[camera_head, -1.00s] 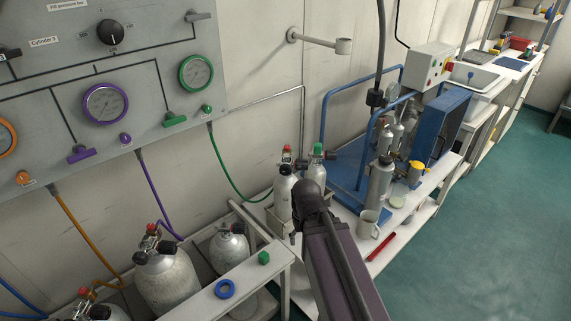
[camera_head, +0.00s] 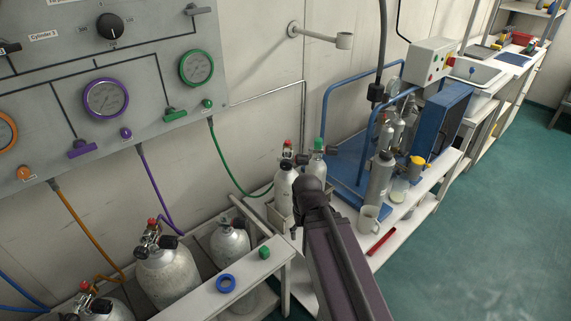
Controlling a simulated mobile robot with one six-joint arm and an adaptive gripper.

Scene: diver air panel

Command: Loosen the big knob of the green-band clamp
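The green hose (camera_head: 222,165) drops from the panel and runs to a pair of grey cylinders at the middle of the view. The left cylinder (camera_head: 284,184) has red at its valve (camera_head: 288,149). The right cylinder (camera_head: 315,170) has a green top (camera_head: 319,144) and dark fittings beside it. I cannot make out a green band or which part is the clamp's big knob. My dark arm rises from the bottom and covers the lower part of the right cylinder.
A white bench (camera_head: 200,302) at lower left carries a blue ring (camera_head: 225,284) and a green cap (camera_head: 264,252). A mug (camera_head: 369,219) and a red bar (camera_head: 381,242) are right of my arm. The green floor at right is clear.

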